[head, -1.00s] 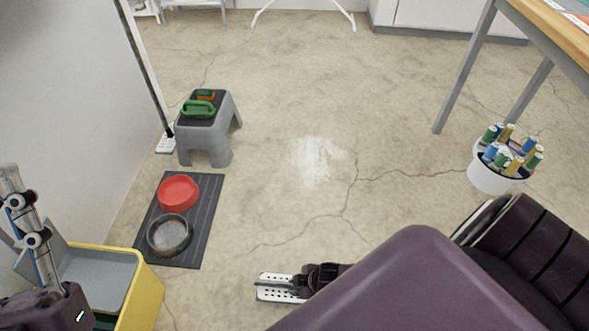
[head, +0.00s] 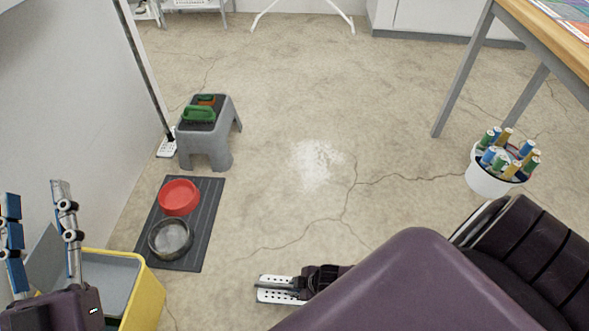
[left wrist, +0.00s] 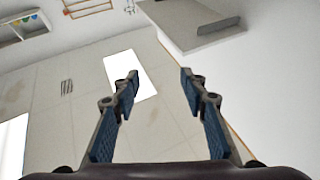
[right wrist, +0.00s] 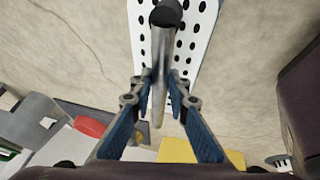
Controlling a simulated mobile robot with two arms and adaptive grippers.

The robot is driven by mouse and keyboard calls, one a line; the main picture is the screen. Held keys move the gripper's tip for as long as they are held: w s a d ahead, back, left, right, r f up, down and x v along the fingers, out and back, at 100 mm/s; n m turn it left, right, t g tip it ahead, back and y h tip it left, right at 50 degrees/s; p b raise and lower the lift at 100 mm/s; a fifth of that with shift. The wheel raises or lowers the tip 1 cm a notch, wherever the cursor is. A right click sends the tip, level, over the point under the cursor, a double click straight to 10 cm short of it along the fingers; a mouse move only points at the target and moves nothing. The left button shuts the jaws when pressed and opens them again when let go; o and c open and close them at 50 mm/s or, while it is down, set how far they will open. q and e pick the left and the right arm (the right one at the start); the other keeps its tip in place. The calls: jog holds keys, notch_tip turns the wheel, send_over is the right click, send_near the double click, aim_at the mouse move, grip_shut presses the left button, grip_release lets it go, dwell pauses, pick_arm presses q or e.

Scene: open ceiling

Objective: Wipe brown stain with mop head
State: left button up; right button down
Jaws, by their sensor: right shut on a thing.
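The mop head, a white perforated plate (head: 272,291), is at the bottom centre of the head view. My right gripper (head: 305,284) is beside it. In the right wrist view the gripper (right wrist: 158,98) is shut on the metal handle (right wrist: 161,55) of the perforated plate (right wrist: 203,25). I cannot tell whether the plate touches the floor. A whitish powdery patch (head: 317,164) lies on the floor ahead of the mop head; I can make out no brown stain. My left gripper (head: 37,203) is open and empty at the far left, also in the left wrist view (left wrist: 160,78).
A pole with a perforated foot (head: 168,146) leans there. A white tub (head: 489,180) stands right. The middle floor is clear.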

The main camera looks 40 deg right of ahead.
jog(key=shift+r+p, duration=0.4)
jog(key=shift+r, duration=0.1)
pick_arm(q)
notch_tip(320, 180, down, 9)
jog(key=w+g+y, duration=0.2)
jog(key=g, duration=0.2)
jog(key=shift+a+f+g+p, duration=0.2)
jog(key=shift+a+g+p, duration=0.1)
jog(key=shift+a+p, duration=0.15)
pick_arm(e)
jog(key=shift+r, duration=0.35)
jog(key=shift+w+r, duration=0.1)
